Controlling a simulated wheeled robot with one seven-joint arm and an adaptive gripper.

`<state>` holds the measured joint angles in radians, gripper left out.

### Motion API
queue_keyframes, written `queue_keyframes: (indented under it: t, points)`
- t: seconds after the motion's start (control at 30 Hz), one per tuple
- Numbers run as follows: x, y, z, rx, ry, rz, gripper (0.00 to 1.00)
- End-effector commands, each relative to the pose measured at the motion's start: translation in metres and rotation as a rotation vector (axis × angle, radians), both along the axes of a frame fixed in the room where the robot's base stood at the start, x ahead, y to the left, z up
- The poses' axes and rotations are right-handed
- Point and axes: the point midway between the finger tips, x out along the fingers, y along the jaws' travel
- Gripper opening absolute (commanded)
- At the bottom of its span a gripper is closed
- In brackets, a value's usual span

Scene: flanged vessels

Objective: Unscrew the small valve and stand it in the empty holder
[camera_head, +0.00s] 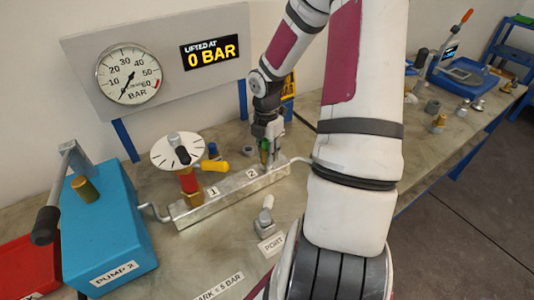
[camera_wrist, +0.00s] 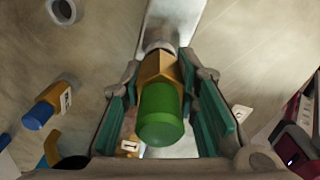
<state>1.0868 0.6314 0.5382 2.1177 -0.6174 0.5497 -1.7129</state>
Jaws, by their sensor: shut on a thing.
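The small valve (camera_wrist: 160,100) has a brass hex body and a green cap. My gripper (camera_wrist: 162,85) is shut on it, with a teal pad on each side. The valve's lower end meets a pale metal fitting in the wrist view; I cannot tell whether the thread is still engaged. A grey ring with a dark opening (camera_wrist: 63,10) lies to the left and looks empty.
A blue pump (camera_head: 105,230) is at the left. A grey fitting (camera_head: 265,222) stands by the PORT label. The gauge display (camera_head: 212,51) reads 0 BAR.

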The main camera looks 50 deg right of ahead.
Motion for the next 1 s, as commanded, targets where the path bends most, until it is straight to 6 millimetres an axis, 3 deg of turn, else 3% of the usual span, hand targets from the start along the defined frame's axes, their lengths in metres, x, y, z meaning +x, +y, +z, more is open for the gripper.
queue_keyframes:
  t: [1.0]
  points:
    - [0.000, 0.000, 0.024, -0.001, 0.000, -0.003, 0.00]
